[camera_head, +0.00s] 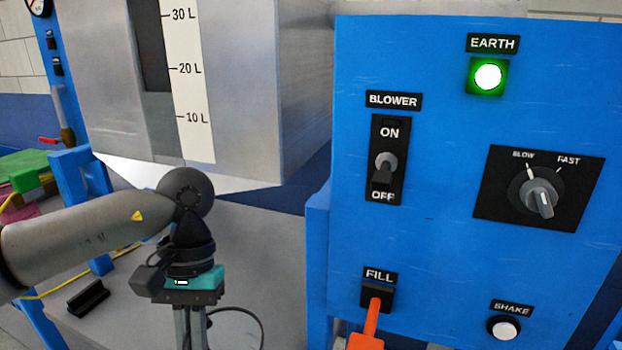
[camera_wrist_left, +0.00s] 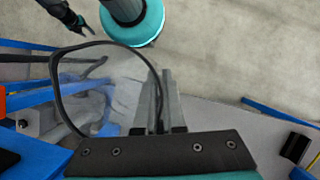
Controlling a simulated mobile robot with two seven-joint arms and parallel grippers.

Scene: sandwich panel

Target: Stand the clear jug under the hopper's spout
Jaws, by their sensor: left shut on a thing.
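My left gripper (camera_head: 190,332) points down in front of the hopper (camera_head: 240,80), left of the blue control panel. Its fingers are shut on the clear jug. In the head view only an arc of the jug's dark rim (camera_head: 243,314) shows beside the fingers; the rest is below the picture. In the left wrist view the clear jug (camera_wrist_left: 115,80) shows as a see-through body with a dark oval rim, against the left gripper's fingers (camera_wrist_left: 165,100). The hopper's spout is not visible. My right gripper (camera_wrist_left: 72,24) is small at the top of the wrist view, fingers apart and empty.
The blue panel (camera_head: 440,150) stands close on the right, with a lit green EARTH lamp (camera_head: 488,77), a BLOWER switch (camera_head: 385,165) and an orange FILL lever (camera_head: 369,325) sticking out. A small black block (camera_head: 89,298) lies on the grey surface at left.

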